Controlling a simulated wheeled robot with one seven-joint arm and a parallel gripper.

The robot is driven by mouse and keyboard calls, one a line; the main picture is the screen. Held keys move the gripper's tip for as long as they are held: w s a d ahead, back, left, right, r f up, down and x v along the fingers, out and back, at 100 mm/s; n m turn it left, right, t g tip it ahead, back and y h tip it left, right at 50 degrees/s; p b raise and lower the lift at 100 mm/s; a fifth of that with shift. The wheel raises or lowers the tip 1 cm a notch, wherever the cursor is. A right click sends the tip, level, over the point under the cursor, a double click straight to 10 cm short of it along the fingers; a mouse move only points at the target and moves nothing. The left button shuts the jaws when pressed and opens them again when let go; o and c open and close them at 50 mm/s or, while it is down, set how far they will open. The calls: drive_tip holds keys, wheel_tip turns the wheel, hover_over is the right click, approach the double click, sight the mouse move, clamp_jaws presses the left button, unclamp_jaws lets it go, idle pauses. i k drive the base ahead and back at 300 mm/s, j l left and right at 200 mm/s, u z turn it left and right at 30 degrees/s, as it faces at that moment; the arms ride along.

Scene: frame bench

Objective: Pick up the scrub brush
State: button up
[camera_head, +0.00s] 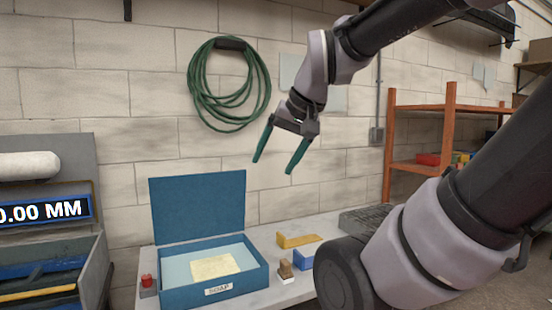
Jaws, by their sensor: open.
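A small brown object with a pale base (286,271) stands on the bench, just right of the open blue box. It looks like the scrub brush, though it is small in view. My gripper (272,167) is open and empty, its two green fingers pointing down. It hangs in the air well above the bench, higher in the picture than the brush and apart from it.
The blue box (215,291), labelled SOAP, has its lid (198,208) raised and a pale yellow slab (214,267) inside. A yellow block (298,240) and a blue block (306,259) lie near the brush. A red-topped item (147,282) stands left of the box.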

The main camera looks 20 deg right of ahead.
sight(284, 274)
drive_tip(key=i+z, duration=0.15)
drive_tip(key=z, duration=0.2)
drive_tip(key=i+z, duration=0.2)
drive_tip(key=z, duration=0.15)
drive_tip(key=i+z, duration=0.2)
drive_tip(key=z, duration=0.15)
